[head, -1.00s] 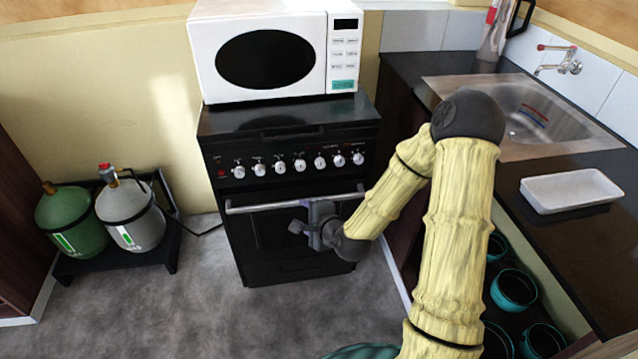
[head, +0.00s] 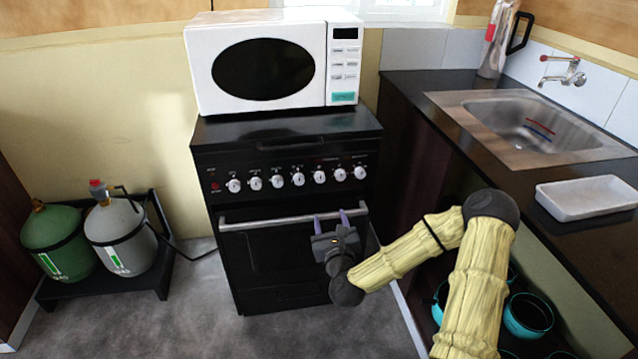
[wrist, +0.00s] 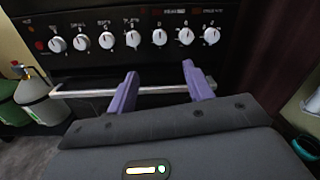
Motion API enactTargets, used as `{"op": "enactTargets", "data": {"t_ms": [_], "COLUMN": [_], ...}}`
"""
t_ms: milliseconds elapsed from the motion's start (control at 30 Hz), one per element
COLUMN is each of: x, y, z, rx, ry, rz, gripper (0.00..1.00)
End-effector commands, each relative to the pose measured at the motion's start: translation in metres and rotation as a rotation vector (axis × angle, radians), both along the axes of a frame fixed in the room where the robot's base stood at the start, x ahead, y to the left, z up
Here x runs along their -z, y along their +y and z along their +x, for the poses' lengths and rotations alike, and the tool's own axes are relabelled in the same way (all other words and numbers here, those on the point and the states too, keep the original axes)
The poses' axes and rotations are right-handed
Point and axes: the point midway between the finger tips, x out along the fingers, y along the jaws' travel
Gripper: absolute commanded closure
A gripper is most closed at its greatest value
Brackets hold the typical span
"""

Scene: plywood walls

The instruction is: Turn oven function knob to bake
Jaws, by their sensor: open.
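The black oven (head: 284,255) stands against the back wall with its door shut. A row of several white knobs (head: 298,180) runs along its front panel; the same knobs show across the top of the wrist view (wrist: 132,39). The labels are too small to tell which knob is the function knob. My gripper (head: 341,216) is open and empty, with its two purple fingers apart and pointing up toward the panel. In the wrist view my gripper (wrist: 158,84) is below the knobs, near the oven's handle bar, touching no knob.
A silver handle bar (head: 265,222) crosses the oven door. A white microwave (head: 330,105) sits on top. Gas bottles (head: 122,238) stand at the left. A counter with a sink (head: 480,112) and a white tray (head: 588,211) is at the right.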

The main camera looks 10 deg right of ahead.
Motion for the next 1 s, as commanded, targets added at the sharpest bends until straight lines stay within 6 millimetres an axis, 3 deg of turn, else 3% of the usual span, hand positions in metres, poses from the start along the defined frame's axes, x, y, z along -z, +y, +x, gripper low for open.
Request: {"op": "enactTargets", "data": {"t_ms": [1000], "x": [0.000], "y": [-0.005], "z": [0.152], "rx": [-0.002], "ry": [-0.001], "rz": [-0.002], "gripper": [0.49]}}
